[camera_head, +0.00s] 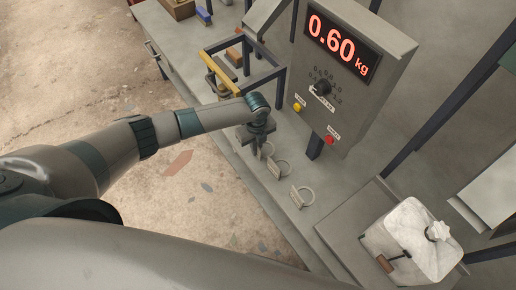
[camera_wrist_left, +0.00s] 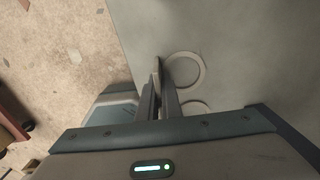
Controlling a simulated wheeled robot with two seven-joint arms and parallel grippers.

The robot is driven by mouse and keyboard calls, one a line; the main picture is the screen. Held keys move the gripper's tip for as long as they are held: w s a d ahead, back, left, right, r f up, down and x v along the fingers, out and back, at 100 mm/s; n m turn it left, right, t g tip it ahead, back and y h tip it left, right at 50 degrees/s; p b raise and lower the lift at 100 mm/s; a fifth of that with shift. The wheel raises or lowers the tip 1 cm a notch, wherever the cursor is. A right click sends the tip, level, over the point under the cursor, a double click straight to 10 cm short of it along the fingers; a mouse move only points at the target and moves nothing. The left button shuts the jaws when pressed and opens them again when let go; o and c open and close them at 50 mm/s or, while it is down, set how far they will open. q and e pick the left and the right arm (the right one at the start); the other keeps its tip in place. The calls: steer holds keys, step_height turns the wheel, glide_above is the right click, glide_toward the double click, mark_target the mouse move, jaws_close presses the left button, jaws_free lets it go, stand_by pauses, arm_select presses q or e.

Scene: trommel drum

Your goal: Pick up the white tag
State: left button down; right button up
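Pale ring-and-plate tags stand in a row on the grey bench. The nearest (camera_head: 301,196) and the middle one (camera_head: 277,169) are clear of my gripper. A third tag (camera_head: 267,150) is beside my left gripper (camera_head: 257,150), which points down at the bench and partly hides it. In the left wrist view, a pale ring (camera_wrist_left: 186,70) lies right of the close-set fingertips (camera_wrist_left: 162,82), with its thin plate (camera_wrist_left: 157,69) at or between them. I cannot tell whether the fingers press on it. Another ring (camera_wrist_left: 193,107) is partly hidden below. Which tag is white is unclear.
A scale box (camera_head: 345,75) reading 0.60 kg stands right of the tags. A dark frame with a yellow bar (camera_head: 221,73) stands behind the gripper. A white sack (camera_head: 412,240) sits on a platform at lower right. The bench's front edge runs close to the tags.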

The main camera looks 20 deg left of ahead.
arm_select(q)
steer(key=shift+r, duration=0.1)
steer(key=shift+r, duration=0.6)
step_height(320, 180, up, 9)
steer(key=shift+f+b, duration=0.2)
steer(key=shift+b, duration=0.65)
steer(key=shift+r, duration=0.1)
